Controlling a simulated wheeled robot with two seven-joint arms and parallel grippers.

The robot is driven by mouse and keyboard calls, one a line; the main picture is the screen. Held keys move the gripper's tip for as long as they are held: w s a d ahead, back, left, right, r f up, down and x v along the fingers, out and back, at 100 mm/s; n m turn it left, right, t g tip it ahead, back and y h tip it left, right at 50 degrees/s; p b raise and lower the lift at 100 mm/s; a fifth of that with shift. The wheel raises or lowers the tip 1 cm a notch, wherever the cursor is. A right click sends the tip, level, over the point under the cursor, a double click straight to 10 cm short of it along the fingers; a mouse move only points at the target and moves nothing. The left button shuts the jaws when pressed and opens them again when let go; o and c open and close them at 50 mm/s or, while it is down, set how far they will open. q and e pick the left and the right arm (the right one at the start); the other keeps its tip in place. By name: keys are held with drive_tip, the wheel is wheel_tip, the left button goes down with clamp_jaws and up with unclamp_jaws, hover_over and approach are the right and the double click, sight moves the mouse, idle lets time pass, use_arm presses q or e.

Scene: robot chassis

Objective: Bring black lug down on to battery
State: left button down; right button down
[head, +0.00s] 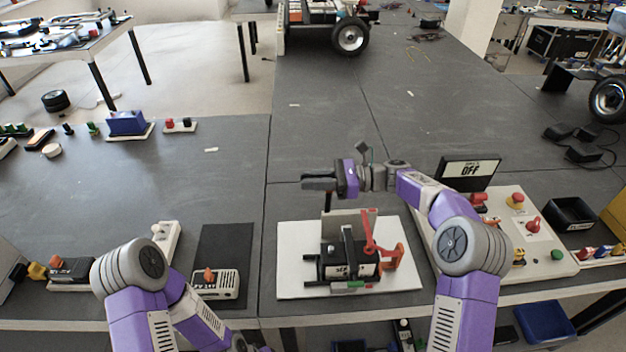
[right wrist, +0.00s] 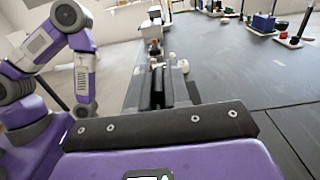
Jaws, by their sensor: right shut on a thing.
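The battery (head: 340,266) is a dark block on a white board (head: 296,272) at the front middle of the bench. A black strap crosses its top, and a red lever-like part (head: 374,240) stands at its right side. My right gripper (head: 314,181) is behind and above the battery, pointing left. It is shut on a small dark piece, apparently the black lug (head: 328,201), which hangs below the fingers, apart from the battery. In the right wrist view the dark fingers (right wrist: 166,86) are close together, and the lug is hard to make out. My left gripper is out of view.
A panel with red and green buttons (head: 535,240) and an OFF sign (head: 468,172) stand to the right. A small white device (head: 215,283) on a dark mat (head: 224,243) lies to the left. The bench behind the right gripper is mostly clear.

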drive_tip(key=s+f+n+b, duration=0.4)
drive_tip(key=s+n, duration=0.1)
drive_tip(key=s, duration=0.3)
drive_tip(key=shift+n, duration=0.3)
idle(0.3)
drive_tip(key=shift+s, duration=0.1)
drive_tip(key=c, duration=1.1)
unclamp_jaws()
drive_tip(key=shift+d, duration=0.1)
drive_tip(key=d+p, duration=0.1)
drive_tip(key=d, duration=0.6)
drive_tip(key=shift+d, duration=0.25)
